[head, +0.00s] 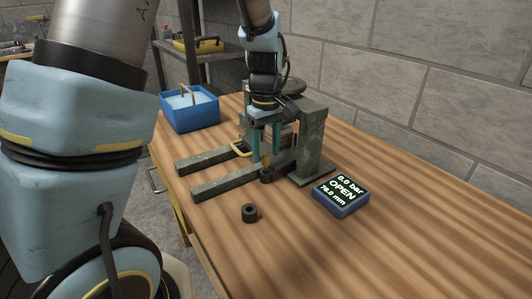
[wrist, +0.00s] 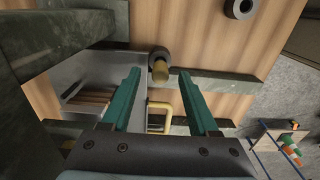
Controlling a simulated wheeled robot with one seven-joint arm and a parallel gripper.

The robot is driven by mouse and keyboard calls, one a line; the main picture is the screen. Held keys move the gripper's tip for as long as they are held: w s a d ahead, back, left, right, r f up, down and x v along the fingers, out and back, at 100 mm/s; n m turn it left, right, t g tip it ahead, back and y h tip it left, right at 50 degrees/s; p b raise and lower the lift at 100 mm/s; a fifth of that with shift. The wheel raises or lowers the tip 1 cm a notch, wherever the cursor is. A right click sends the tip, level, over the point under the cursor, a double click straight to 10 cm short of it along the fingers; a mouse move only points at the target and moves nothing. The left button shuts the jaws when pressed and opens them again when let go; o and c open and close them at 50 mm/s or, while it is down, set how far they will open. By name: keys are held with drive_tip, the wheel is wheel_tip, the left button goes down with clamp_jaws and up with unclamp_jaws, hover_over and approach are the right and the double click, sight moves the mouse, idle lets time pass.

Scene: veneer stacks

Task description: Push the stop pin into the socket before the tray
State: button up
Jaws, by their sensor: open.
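The brass stop pin (wrist: 161,74) stands in the mouth of a dark round socket (wrist: 157,55) beside a rail in the wrist view; how deep it sits I cannot tell. In the head view this socket (head: 266,176) is under my gripper (head: 266,156). My gripper's teal fingers are open, one on each side of the pin, with gaps to both fingers in the wrist view (wrist: 160,86). The tray (wrist: 88,70) is a grey plate between the rails with a yellow handle (wrist: 166,108); the handle also shows in the head view (head: 241,149).
A second dark ring (head: 249,213) stands on the bench (head: 350,240) in front. Two metal rails (head: 222,183) run out from the press frame (head: 314,140). A display box (head: 341,195) reads 0.0 bar, OPEN, 78.0 mm. A blue bin (head: 190,113) is at back left. The bench's right part is clear.

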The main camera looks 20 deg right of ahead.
wheel_tip(320, 180, up, 10)
drive_tip(key=b, duration=0.1)
drive_tip(key=shift+f, duration=0.15)
drive_tip(key=s+a+f+m, duration=0.2)
drive_tip(key=a+f, duration=0.2)
drive_tip(key=a, duration=0.8)
drive_tip(key=s+a+f+m+t, duration=0.1)
drive_tip(key=a+f, duration=0.3)
drive_tip(key=a, duration=0.9)
drive_tip(key=shift+s+a+m+t, duration=0.3)
drive_tip(key=shift+s+m, duration=0.1)
drive_tip(key=shift+m, duration=0.3)
